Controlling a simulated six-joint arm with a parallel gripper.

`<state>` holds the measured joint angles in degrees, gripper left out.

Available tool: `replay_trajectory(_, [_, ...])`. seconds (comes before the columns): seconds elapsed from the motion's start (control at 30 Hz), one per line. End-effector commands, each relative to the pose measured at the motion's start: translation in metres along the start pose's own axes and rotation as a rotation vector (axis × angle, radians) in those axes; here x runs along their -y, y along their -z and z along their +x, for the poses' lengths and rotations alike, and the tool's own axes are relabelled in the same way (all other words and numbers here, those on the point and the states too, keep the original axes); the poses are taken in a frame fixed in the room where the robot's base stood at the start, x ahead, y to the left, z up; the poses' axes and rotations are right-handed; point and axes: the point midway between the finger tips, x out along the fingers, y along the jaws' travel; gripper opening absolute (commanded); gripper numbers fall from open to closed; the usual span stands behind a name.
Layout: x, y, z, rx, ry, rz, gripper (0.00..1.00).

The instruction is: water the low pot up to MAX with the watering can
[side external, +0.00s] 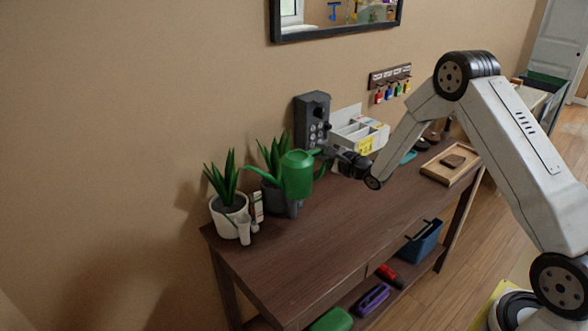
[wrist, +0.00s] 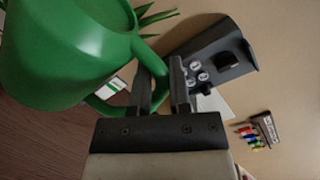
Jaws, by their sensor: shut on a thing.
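The green watering can (side external: 298,176) is in the air above the table in the side view, its spout pointing left towards the plants. Its body fills the upper left of the wrist view (wrist: 70,45). My gripper (wrist: 163,82) is shut on the can's handle. Two potted plants stand at the table's left end: a white pot (side external: 226,222) with a pale side tube (side external: 244,230), and a dark grey pot (side external: 270,200) with a grey tube (side external: 293,209). The can partly hides the grey pot. I cannot see water or a MAX mark.
A small white and green card (side external: 257,206) stands between the pots. A grey box with knobs (side external: 312,119) and a white compartment holder (side external: 357,132) stand by the wall. A wooden tray (side external: 449,163) is at the right. The table's front middle (side external: 320,235) is clear.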

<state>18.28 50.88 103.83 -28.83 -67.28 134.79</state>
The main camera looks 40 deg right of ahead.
Motion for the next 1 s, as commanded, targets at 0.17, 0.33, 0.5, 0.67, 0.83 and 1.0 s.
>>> replay_trajectory(0.17, [0.014,-0.009,0.001,0.003,0.006,-0.001,0.00])
replay_trajectory(0.33, [0.025,-0.016,0.000,0.003,0.005,-0.001,0.00])
replay_trajectory(0.5, [0.036,-0.023,0.000,0.002,0.005,0.000,0.00])
replay_trajectory(0.67, [0.033,-0.021,0.000,0.000,0.000,0.001,0.00])
replay_trajectory(0.83, [0.021,-0.014,0.000,0.000,0.001,0.000,0.00])
replay_trajectory(1.0, [0.009,-0.005,0.000,0.000,0.000,0.001,0.00])
